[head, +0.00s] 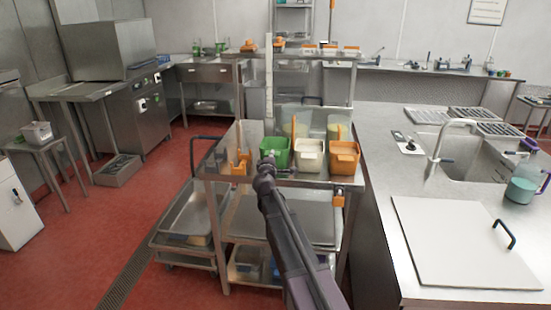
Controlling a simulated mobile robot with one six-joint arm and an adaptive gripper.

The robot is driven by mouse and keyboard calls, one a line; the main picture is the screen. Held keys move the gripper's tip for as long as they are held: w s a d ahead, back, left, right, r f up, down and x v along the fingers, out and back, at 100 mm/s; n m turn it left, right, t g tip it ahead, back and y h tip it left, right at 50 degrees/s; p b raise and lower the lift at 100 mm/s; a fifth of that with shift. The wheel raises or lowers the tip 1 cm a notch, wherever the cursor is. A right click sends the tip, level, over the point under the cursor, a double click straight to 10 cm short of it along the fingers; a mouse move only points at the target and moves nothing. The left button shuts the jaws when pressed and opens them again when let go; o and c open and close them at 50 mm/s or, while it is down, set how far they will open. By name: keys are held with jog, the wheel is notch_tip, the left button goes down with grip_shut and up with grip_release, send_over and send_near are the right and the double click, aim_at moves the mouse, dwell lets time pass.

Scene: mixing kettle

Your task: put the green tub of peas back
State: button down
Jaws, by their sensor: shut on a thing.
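The green tub (281,147) is on or just above the top shelf of the metal cart, left of a white tub (309,154) and an orange tub (344,156). My arm reaches up from the bottom of the head view. My gripper (268,157) is at the near left side of the green tub and shut on it. The fingertips are small and partly hidden against the tub. I cannot tell whether the tub's base touches the shelf. The peas inside are not clear from here.
The cart's top shelf (222,160) also holds orange items (241,163) at the left. To the right stands a steel counter (385,165) with a white lid or board (465,240), a tap (445,140) and a jug (522,188). Red floor is open at the left.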

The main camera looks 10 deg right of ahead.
jog(key=shift+f, duration=0.15)
jog(key=c, duration=0.8)
grip_release()
jog(key=shift+o, duration=0.2)
jog(key=shift+r, duration=0.25)
jog(key=v, duration=1.2)
